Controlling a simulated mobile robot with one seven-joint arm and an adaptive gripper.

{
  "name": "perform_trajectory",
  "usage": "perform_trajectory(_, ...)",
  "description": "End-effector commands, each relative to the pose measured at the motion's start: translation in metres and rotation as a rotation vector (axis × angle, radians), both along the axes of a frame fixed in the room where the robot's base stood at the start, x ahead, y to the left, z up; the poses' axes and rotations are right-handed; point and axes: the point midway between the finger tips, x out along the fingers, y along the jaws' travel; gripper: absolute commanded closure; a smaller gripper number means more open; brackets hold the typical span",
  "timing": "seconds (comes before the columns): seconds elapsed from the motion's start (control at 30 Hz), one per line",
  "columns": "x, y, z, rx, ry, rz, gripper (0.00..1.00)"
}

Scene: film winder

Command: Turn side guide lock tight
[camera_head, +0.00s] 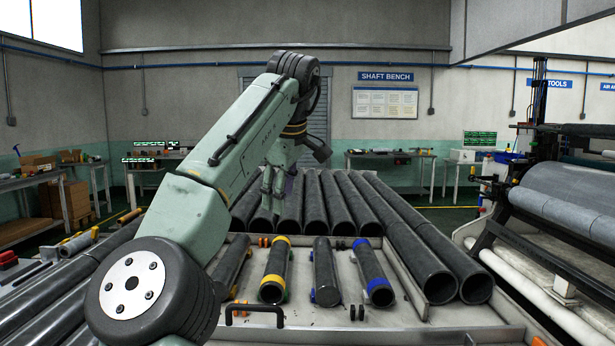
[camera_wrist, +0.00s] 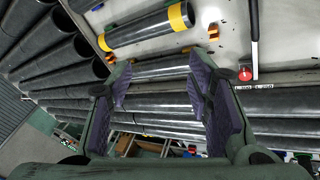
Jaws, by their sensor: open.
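My gripper (camera_wrist: 162,88) is open, with its two purple-padded fingers apart and nothing held between them. In the head view my gripper (camera_head: 274,186) hangs from my raised arm above the far side of the tube tray and is small and partly hard to make out. In the wrist view a red knob (camera_wrist: 245,74) with a dark and white lever (camera_wrist: 254,38) stands on the bench to the right of the fingers, apart from them. It may be the side guide lock, but I cannot tell for sure. I cannot pick it out in the head view.
Short dark tubes, including one with yellow bands (camera_head: 274,271) and one with blue bands (camera_head: 372,272), lie on the metal tray (camera_head: 435,334). Long dark pipes (camera_head: 425,255) lie behind and right. A black handle (camera_head: 254,309) stands in front. A roller machine (camera_head: 570,190) is at the right.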

Motion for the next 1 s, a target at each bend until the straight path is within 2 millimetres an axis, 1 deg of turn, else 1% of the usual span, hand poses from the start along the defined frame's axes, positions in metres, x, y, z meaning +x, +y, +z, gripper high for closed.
perform_trajectory(0.03,0.0,-0.007,0.005,0.005,-0.019,-0.016,0.54)
perform_trajectory(0.1,0.0,-0.015,0.013,0.01,-0.044,-0.034,0.54)
perform_trajectory(0.3,0.0,-0.031,0.027,0.022,-0.094,-0.066,0.54)
perform_trajectory(0.43,-0.001,-0.035,0.031,0.024,-0.109,-0.075,0.54)
perform_trajectory(0.7,-0.001,-0.036,0.032,0.025,-0.113,-0.076,0.54)
perform_trajectory(0.73,-0.001,-0.036,0.032,0.025,-0.113,-0.076,0.54)
perform_trajectory(0.9,-0.001,-0.036,0.032,0.025,-0.113,-0.076,0.66)
perform_trajectory(0.97,0.001,-0.039,0.035,0.019,-0.125,-0.087,0.66)
perform_trajectory(1.0,0.003,-0.044,0.041,0.007,-0.149,-0.107,0.66)
